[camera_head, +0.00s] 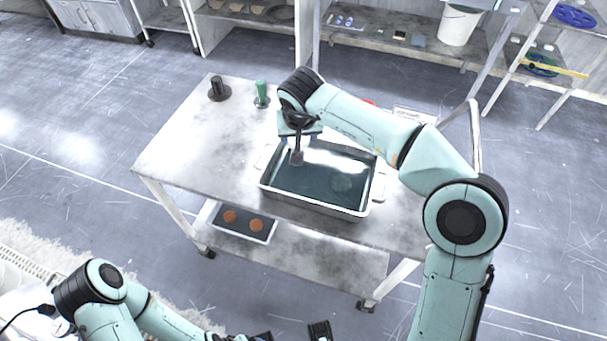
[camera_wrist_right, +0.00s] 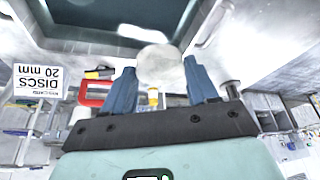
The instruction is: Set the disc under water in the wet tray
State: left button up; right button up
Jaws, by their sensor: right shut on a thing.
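The wet tray (camera_head: 311,206) is a pale rectangular tray on the cart, holding dark, clear water (camera_head: 315,180). My right gripper (camera_head: 297,158) reaches down over the tray's back left part. In the right wrist view its blue fingers (camera_wrist_right: 160,75) are shut on a pale, round disc (camera_wrist_right: 158,62), with the tray's water beyond it. The head view does not show the disc clearly, and I cannot tell whether it touches the water. A faint round patch shows in the water at the right. My left gripper (camera_head: 291,334) is at the bottom edge, partly cut off, its fingers apart and empty.
The metal cart (camera_head: 185,145) has clear room left of the tray. A black knob-like piece (camera_head: 218,88) and a green-handled one (camera_head: 262,94) stand at its back. A lower-shelf tray (camera_head: 243,237) holds orange discs. A "DISCS 20 mm" sign (camera_wrist_right: 40,82) shows in the wrist view.

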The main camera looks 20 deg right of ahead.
notch_tip(320, 180, down, 14)
jog(key=b, duration=0.4)
jog(key=shift+r, duration=0.15)
jog(key=o, duration=1.1)
jog(key=p+v, duration=0.3)
jog(key=v, duration=0.9)
